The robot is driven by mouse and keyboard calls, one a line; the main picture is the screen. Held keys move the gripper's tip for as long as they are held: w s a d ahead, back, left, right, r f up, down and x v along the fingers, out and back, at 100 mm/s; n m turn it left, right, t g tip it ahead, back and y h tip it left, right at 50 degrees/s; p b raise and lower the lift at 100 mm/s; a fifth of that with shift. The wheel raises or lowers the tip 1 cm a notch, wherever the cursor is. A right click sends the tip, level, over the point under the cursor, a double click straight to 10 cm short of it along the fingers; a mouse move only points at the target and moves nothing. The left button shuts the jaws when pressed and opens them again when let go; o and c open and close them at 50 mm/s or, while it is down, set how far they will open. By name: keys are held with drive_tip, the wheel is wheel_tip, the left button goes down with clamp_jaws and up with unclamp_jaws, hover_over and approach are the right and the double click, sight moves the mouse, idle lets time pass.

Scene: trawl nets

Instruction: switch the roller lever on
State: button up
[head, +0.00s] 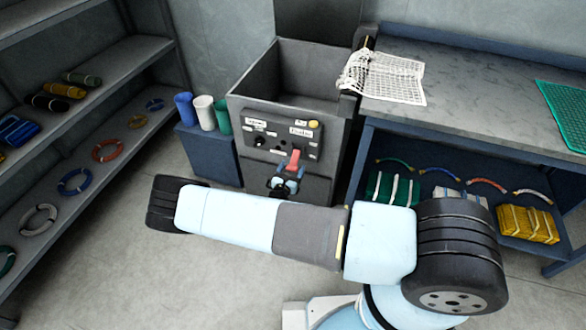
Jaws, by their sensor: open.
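The control panel (262,139) is on the front of a dark grey open-topped machine (240,95). A red lever (294,157) sticks out at the panel's lower right. I take it for the roller lever; the label near it is too small to read for certain. My gripper (287,173) is open, just in front of and below the red lever. My arm hides part of the gripper and the lower machine front. I cannot tell whether the fingers touch the lever.
A yellow button (314,124) and a dark knob (260,142) are on the panel. White netting (390,78) lies on the grey workbench (470,85) at right. Blue, white and green rolls (204,112) stand left of the machine. A shelf (95,85) fills the left side. Floor between is clear.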

drive_tip(key=shift+w+d, duration=0.15)
drive_tip(key=shift+w, duration=0.15)
drive_tip(key=shift+c, duration=0.3)
drive_tip(key=c, duration=1.3)
drive_tip(key=shift+c, duration=0.3)
